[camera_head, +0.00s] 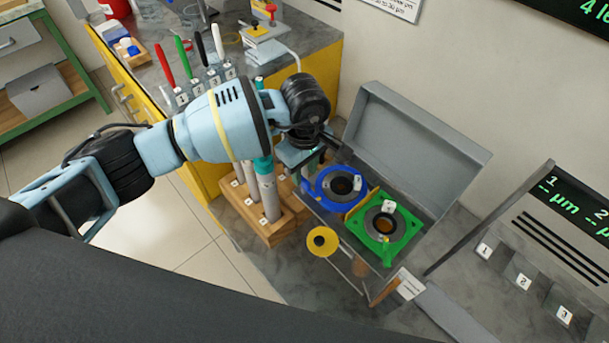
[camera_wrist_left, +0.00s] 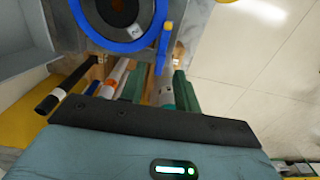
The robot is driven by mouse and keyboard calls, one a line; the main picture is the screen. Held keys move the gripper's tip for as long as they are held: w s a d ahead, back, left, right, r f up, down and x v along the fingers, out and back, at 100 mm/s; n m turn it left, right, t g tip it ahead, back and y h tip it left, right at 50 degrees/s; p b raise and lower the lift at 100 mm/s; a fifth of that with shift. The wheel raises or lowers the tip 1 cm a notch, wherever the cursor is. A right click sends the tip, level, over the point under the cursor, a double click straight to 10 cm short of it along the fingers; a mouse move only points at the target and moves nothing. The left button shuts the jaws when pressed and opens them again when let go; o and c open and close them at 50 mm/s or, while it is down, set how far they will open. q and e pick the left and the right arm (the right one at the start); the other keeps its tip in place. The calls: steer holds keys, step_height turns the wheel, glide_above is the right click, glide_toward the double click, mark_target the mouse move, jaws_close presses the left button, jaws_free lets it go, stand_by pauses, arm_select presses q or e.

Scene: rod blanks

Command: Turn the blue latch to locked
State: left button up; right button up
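The blue ring fixture (camera_head: 318,201) with a dark round opening sits in the open grey case, left of a green fixture (camera_head: 408,229). In the left wrist view the blue ring (camera_wrist_left: 147,40) fills the top, with a narrow blue latch lever (camera_wrist_left: 160,58) along its right side. A small yellow mark shows near the lever. My left gripper (camera_head: 315,155) is just above and behind the blue fixture, partly covering it. The right gripper is not seen.
A wooden rack (camera_head: 280,230) with upright rods stands left of the case. A yellow disc (camera_head: 322,241) is in front. The raised grey lid (camera_head: 415,145) closes off the back. Numbered coloured-handled tools (camera_head: 200,48) stand at the rear bench. A dark display panel (camera_head: 575,210) stands right.

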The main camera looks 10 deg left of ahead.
mark_target(305, 180)
arm_select(q)
steer(key=shift+f, duration=1.55)
jaws_close()
